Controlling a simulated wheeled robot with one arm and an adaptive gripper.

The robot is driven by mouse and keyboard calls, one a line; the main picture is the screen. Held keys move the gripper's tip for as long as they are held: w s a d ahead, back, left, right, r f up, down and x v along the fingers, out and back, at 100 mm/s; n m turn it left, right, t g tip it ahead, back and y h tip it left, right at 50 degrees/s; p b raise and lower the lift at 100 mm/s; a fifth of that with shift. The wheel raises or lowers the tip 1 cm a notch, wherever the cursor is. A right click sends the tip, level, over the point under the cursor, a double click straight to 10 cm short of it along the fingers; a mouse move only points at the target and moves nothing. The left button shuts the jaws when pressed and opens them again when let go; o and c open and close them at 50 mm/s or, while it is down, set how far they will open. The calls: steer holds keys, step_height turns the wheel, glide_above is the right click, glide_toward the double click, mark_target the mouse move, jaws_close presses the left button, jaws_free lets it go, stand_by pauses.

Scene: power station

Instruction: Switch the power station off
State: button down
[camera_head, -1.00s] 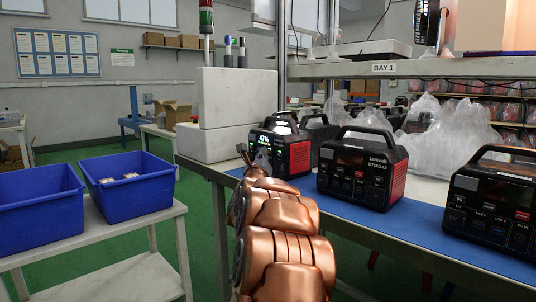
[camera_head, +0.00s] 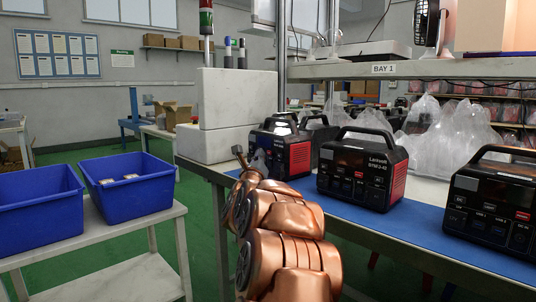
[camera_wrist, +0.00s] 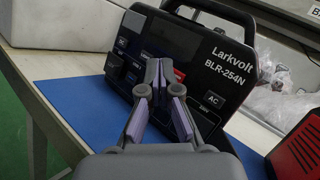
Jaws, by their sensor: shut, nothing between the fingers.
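The black power station with red side vents (camera_head: 298,156) stands upright at the left end of the blue mat. In the wrist view its front panel (camera_wrist: 216,78) reads Larkvolt BLR-254N, with an AC button on the right, a red button low in the middle, and a dark screen (camera_wrist: 172,38). My gripper (camera_head: 239,151) is shut and empty, left of the station's front in the head view. In the wrist view my gripper (camera_wrist: 158,64) points at the panel and its fingers hide part of it below the screen. Contact does not show there.
Two similar power stations (camera_head: 362,170) (camera_head: 492,205) stand further right on the blue mat (camera_head: 420,232). White boxes (camera_head: 236,98) stand behind on the left. Clear plastic bags (camera_head: 455,135) lie behind the stations. Blue bins (camera_head: 128,186) stand on a side table at left.

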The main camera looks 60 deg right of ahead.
steer(key=shift+a, duration=0.1)
steer(key=shift+w+a+r, duration=0.1)
steer(key=shift+w+a, duration=0.15)
steer(key=shift+a, duration=0.35)
steer(key=shift+w+a+r, duration=0.1)
steer(key=shift+w+a, duration=0.15)
steer(key=shift+a, duration=0.35)
steer(key=shift+w+a+f, duration=0.1)
steer(key=shift+w+a, duration=0.2)
steer(key=shift+a, duration=0.5)
steer(key=shift+w+a+f, duration=0.1)
steer(key=shift+w+a, duration=0.2)
steer(key=shift+a, duration=0.45)
